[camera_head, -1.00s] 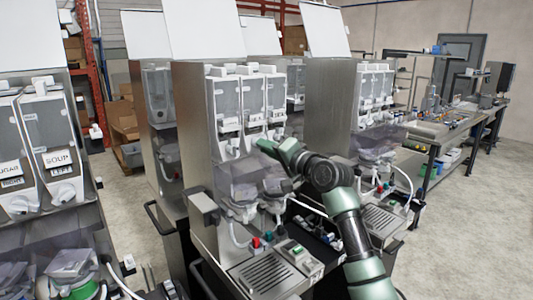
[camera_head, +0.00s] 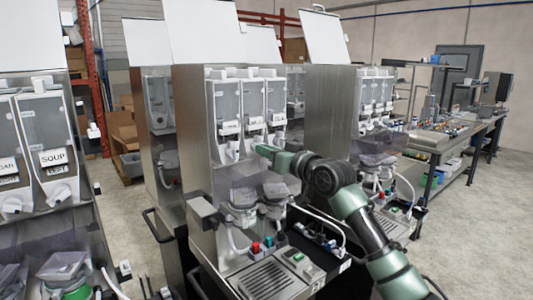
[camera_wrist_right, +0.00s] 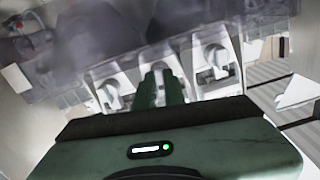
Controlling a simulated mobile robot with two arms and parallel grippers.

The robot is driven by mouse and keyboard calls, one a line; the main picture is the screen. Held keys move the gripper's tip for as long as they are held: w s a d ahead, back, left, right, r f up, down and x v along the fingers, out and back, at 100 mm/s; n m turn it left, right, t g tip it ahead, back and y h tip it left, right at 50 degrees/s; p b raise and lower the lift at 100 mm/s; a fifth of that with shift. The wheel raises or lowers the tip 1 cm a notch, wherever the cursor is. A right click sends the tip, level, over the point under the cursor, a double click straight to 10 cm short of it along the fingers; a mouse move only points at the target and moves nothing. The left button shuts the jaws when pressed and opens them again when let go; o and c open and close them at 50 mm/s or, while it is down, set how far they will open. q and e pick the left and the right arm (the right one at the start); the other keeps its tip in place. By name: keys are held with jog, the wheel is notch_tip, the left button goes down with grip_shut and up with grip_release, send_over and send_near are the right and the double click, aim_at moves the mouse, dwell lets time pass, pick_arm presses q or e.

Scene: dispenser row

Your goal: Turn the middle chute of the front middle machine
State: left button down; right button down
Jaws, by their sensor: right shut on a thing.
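The front middle machine (camera_head: 190,110) is a steel cabinet with three clear canisters side by side, each with a white chute below its label. The middle chute (camera_head: 256,138) is partly covered by my right gripper (camera_head: 262,149), which reaches in from the right. In the right wrist view, the gripper's green fingers (camera_wrist_right: 161,85) are shut on the middle chute, which they mostly hide. The neighbouring white chutes show on either side, one at the left (camera_wrist_right: 112,94) and one at the right (camera_wrist_right: 214,62). My left gripper is not in view.
Mixing cups (camera_head: 243,195) sit below the chutes, above a drip tray (camera_head: 268,281) and coloured switches (camera_head: 262,247). Another machine stands at the right (camera_head: 330,110) and one with a soup canister (camera_head: 50,150) at the left. Free floor lies at the far right.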

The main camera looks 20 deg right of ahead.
jog(key=shift+f+n, duration=0.1)
jog(key=shift+n, duration=0.7)
jog(key=c, duration=1.5)
grip_release()
jog(key=b+v, duration=0.3)
jog(key=v, duration=0.4)
jog(key=shift+s+d, duration=0.1)
jog(key=shift+s, duration=0.25)
